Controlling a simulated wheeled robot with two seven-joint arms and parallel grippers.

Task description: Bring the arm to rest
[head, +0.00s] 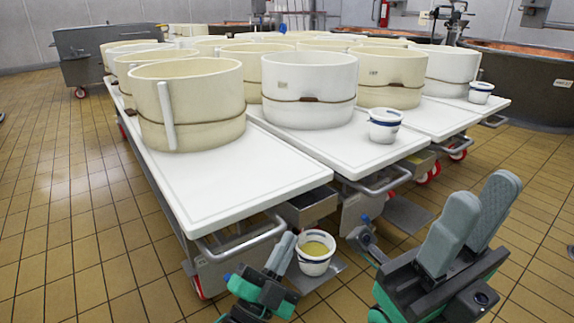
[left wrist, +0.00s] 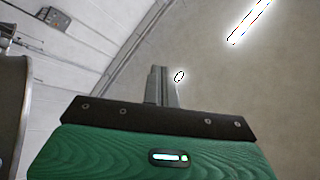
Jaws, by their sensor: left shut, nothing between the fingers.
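My left gripper (head: 281,250) is low in the head view, in front of the white carts, with its fingers pointing up. It is shut and empty. In the left wrist view its fingers (left wrist: 162,84) are together, with a wall and a bright ceiling light beyond. My right gripper (head: 483,186) is at the lower right of the head view, its two grey fingers pointing up, apart and with nothing between them.
White carts (head: 240,185) hold several cream vats (head: 190,105). A small white bucket (head: 383,126) stands on a cart. Another bucket (head: 314,262) with yellowish contents is low, just right of my left gripper. Tiled floor (head: 60,220) lies clear at the left.

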